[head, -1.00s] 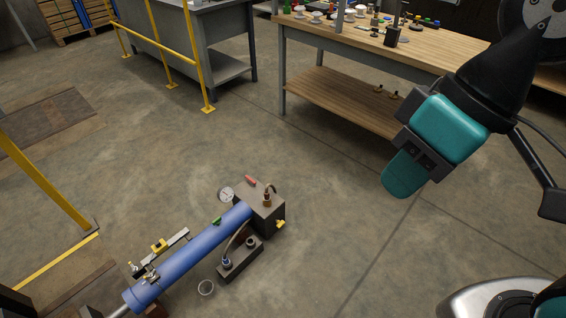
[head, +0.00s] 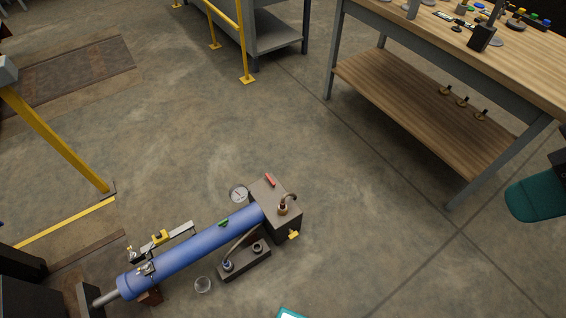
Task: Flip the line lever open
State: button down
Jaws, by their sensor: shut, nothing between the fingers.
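A blue cylinder (head: 190,249) lies low near the floor, running from lower left to a dark grey block (head: 262,190) at its upper right end. A small red lever-like piece (head: 270,181) sits on top of the block. A yellow handle (head: 293,235) sticks out at the block's lower right side. A small green piece (head: 223,222) shows on the cylinder. I cannot tell which of these is the line lever. My gripper's fingers are not visible.
A wooden-topped workbench (head: 540,62) stands upper right; a yellow rail (head: 243,45) stands at the top. The middle floor is open.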

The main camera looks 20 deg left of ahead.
aim_at(274, 183)
jog(key=u, duration=0.55)
jog(key=i, duration=0.95)
jog(key=u, duration=0.7)
